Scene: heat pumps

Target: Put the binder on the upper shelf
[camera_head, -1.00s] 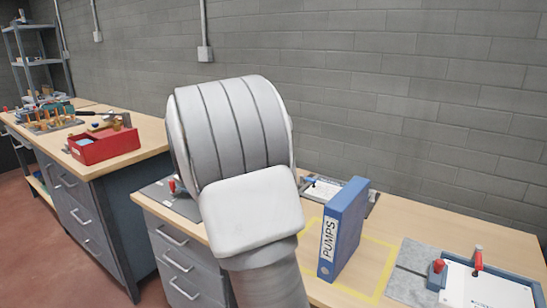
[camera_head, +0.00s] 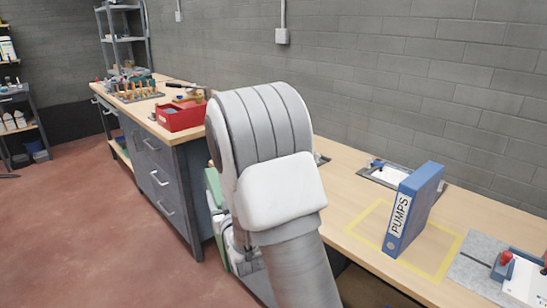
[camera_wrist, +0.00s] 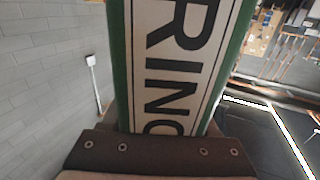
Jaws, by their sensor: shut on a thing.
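A green binder (camera_wrist: 122,60) with a white spine label (camera_wrist: 175,70) fills the middle of the wrist view; part of a word, "RING", shows in large letters. My gripper (camera_wrist: 160,150) is shut on this binder. In the head view, a green strip of the binder (camera_head: 214,190) shows left of my arm, above the floor; my arm hides the rest. Grey metal shelving (camera_head: 122,40) stands at the back left, its top cut by the picture edge. Another shelf unit (camera_head: 22,92) stands at the far left. I cannot tell which is meant by the upper shelf.
A blue "PUMPS" binder (camera_head: 412,212) stands upright on the near bench, inside a yellow outline (camera_head: 440,265). The further bench carries a red box (camera_head: 181,115) and a tool rack (camera_head: 135,92). The red floor at left (camera_head: 80,225) is clear.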

